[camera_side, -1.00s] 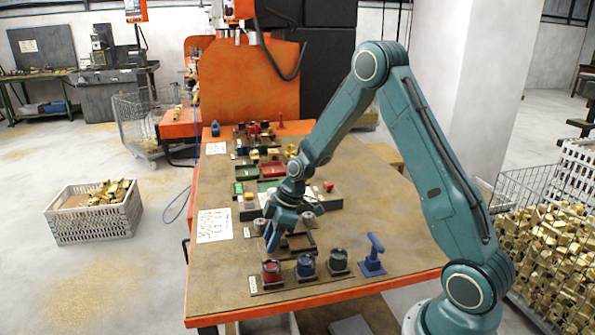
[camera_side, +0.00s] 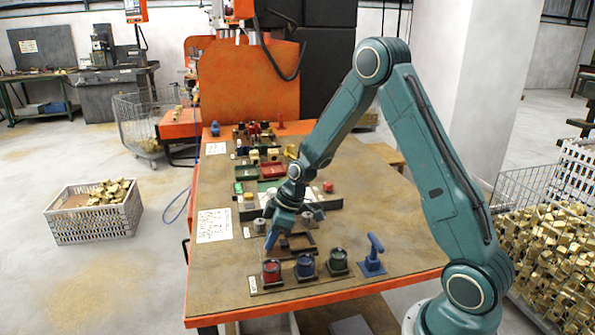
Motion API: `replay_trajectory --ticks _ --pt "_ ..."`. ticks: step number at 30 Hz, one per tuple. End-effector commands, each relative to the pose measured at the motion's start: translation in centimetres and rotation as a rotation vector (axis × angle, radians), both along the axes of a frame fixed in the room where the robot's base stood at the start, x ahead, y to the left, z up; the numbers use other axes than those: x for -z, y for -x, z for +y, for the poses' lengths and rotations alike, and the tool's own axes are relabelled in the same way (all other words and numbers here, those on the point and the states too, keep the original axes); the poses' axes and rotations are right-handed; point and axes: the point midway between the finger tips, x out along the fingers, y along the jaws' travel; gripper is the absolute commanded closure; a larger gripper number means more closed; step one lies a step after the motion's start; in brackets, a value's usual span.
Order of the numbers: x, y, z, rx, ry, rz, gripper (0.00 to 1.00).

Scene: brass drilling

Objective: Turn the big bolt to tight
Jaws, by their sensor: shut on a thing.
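My gripper (camera_side: 282,232) points down over the middle of a row of grey metal round pieces on a dark base. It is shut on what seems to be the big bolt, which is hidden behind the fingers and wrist. One grey round piece (camera_side: 260,226) stands just left of the gripper and another (camera_side: 307,218) just right of it. The bolt's thread and how deep it sits cannot be seen.
Coloured fixtures stand behind. The table (camera_side: 225,285) is clear at the front left.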

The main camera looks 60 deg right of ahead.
Motion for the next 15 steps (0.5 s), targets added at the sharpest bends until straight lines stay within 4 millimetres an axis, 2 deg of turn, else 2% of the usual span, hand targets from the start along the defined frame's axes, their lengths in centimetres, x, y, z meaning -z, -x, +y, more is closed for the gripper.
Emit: replay_trajectory --ticks 15 --pt "0.36 0.22 0.54 0.455 0.000 0.004 1.00"
